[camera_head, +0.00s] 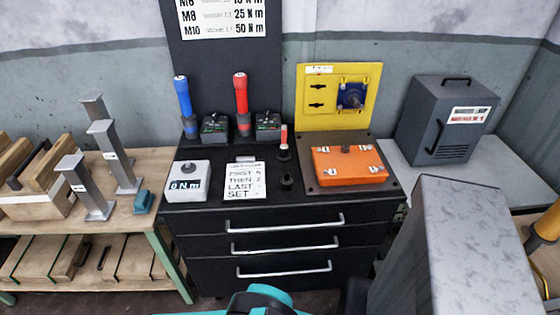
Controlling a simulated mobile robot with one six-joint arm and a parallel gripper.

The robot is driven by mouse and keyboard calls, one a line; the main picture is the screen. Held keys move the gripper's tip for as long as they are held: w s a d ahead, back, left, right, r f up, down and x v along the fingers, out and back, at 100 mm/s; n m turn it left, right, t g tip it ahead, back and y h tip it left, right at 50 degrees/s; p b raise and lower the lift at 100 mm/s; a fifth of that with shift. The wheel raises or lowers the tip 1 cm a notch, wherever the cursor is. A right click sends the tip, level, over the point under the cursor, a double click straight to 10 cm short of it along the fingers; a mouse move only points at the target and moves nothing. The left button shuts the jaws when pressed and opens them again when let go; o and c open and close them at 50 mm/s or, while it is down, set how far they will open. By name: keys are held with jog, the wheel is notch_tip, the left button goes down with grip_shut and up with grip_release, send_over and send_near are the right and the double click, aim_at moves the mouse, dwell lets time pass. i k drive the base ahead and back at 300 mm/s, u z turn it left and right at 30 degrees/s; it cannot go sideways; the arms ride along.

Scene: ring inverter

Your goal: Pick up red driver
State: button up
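The red driver (241,93) stands upright at the back of the black drawer cabinet's top (208,203), against a dark back panel (210,70). Its red handle is at the top and its dark lower part goes down between two small dark boxes, the left one (214,126) and the right one (268,124). A blue driver (183,97) stands upright to its left, apart from it. Nothing covers the red handle. My gripper is not seen; only a teal and black part of my own body shows at the bottom edge.
An orange box (348,165) and a yellow panel (317,98) stand right of the drivers. A grey dial box (187,181) and a white sign (245,181) lie in front. Grey metal posts (112,155) stand left. A large grey block (460,250) fills the lower right.

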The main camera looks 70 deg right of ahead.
aim_at(240, 83)
jog(key=u, duration=0.5)
jog(key=k, duration=0.2)
jog(key=z, duration=3.9)
jog(key=k, duration=0.15)
jog(key=u, duration=0.6)
